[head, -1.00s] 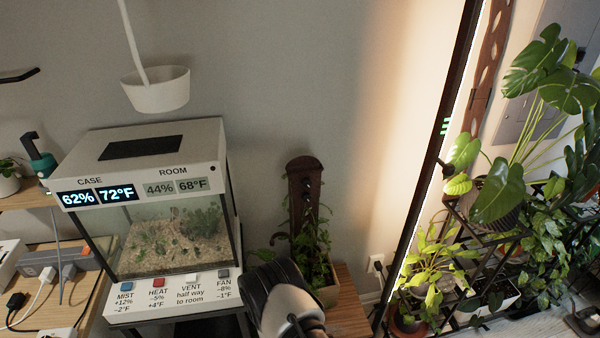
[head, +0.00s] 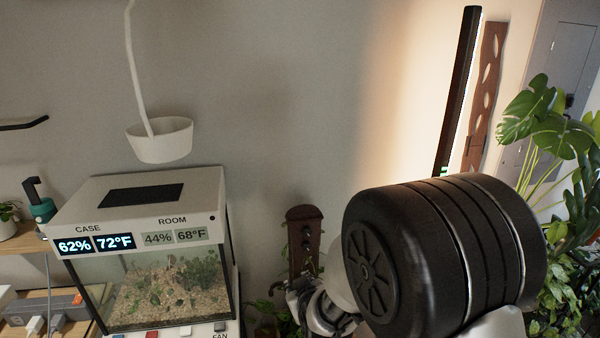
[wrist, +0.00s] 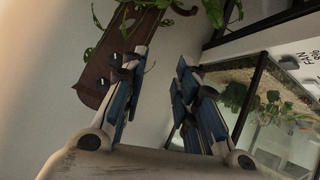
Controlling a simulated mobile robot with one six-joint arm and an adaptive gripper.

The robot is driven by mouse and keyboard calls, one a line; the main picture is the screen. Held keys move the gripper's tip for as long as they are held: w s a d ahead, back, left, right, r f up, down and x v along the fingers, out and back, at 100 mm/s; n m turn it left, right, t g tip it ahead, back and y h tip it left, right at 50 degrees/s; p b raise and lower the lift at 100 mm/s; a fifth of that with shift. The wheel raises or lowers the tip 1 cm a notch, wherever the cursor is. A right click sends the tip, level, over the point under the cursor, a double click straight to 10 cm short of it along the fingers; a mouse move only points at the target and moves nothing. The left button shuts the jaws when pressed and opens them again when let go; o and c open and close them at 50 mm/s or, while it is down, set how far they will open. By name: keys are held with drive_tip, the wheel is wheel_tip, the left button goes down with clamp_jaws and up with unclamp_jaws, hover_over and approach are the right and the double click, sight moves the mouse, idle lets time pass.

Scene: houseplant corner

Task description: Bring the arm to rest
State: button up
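My gripper (wrist: 160,78) shows in the wrist view with its two blue-padded fingers apart and only bare wall and plant leaves behind the gap, so it is open and empty. In the head view my arm covers the lower right middle with a large dark joint, and part of the gripper end (head: 322,308) shows beside it, in front of the brown wooden plant post (head: 303,238). In the wrist view the brown post (wrist: 100,72) lies beyond the left finger. The glass case (wrist: 275,125) is to the right of the right finger. The fingers appear apart from both.
The terrarium case (head: 140,205) stands at left, its display reading 62% and 72°F. A white hanging pot (head: 160,141) hangs above it. Leafy plants (head: 560,135) stand at right by a dark upright light bar (head: 458,90). The wall between pot and bar is clear.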

drive_tip(key=s+d+r+m+g, duration=0.1)
drive_tip(key=s+d+r, duration=0.3)
drive_tip(key=r, duration=0.3)
drive_tip(key=s+d+r+m+g, duration=0.1)
drive_tip(key=s+d+r, duration=0.1)
drive_tip(key=s, duration=0.7)
drive_tip(key=s+d+r+m+g+h, duration=0.1)
drive_tip(key=s+d+r+m+g, duration=0.1)
drive_tip(key=s, duration=0.7)
drive_tip(key=s+d+r+m+g+h, duration=0.1)
drive_tip(key=s+d+r, duration=0.3)
drive_tip(key=s, duration=0.6)
drive_tip(key=shift+d+m+g, duration=0.4)
drive_tip(key=shift+d+g, duration=0.1)
drive_tip(key=shift+d, duration=0.6)
drive_tip(key=shift+w, duration=0.1)
